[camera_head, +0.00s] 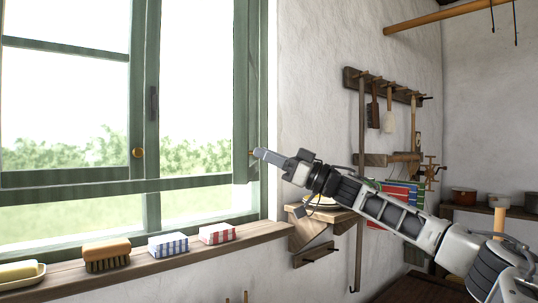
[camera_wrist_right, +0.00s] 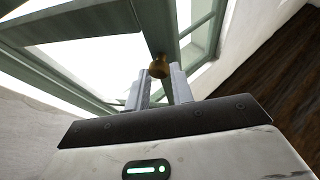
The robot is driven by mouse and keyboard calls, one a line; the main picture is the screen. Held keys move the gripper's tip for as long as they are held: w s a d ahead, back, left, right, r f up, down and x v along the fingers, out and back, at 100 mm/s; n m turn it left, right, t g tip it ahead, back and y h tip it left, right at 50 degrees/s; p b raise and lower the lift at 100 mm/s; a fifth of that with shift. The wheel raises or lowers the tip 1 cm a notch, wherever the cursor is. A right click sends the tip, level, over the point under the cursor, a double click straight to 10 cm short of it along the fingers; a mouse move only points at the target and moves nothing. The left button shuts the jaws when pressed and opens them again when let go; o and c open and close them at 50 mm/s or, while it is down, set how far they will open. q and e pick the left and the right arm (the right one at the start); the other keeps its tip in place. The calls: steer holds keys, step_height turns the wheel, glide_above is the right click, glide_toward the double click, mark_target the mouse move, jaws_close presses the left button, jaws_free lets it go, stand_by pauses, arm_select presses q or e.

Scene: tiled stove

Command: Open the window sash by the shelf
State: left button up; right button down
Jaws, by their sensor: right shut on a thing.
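The green-framed window has a left sash (camera_head: 65,173) and a right sash (camera_head: 242,90), the one nearer the shelf. A round brass knob (camera_head: 138,153) sits on the left sash's right stile. My right gripper (camera_head: 259,153) reaches the right edge of the right sash. In the right wrist view, a brass knob (camera_wrist_right: 158,67) lies at the tips of the right gripper's two fingers (camera_wrist_right: 160,85), which are shut on it. The fingers mostly hide this knob in the head view. I cannot tell how far the right sash stands from its frame. My left gripper is not in view.
The wooden sill (camera_head: 150,262) below holds a brush (camera_head: 106,257), a blue-striped box (camera_head: 168,245), a red-striped box (camera_head: 217,234) and a soap dish (camera_head: 20,275). A small wall shelf (camera_head: 313,216) is right of the window. A peg rack (camera_head: 384,85) with brushes hangs behind my right arm.

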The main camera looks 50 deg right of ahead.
steer(key=c, duration=1.3)
jaws_free()
steer(key=shift+w+d+r, duration=0.1)
steer(key=shift+d+r, duration=0.05)
steer(key=shift+d, duration=0.3)
steer(key=shift+o, duration=0.3)
steer(key=shift+w+d, duration=0.1)
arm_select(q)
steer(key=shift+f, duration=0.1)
arm_select(e)
steer(key=shift+f, duration=0.2)
arm_select(q)
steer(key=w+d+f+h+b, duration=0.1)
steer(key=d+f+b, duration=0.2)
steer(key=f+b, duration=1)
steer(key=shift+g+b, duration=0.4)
steer(key=shift+b, duration=1)
arm_select(e)
steer(key=v, duration=1.6)
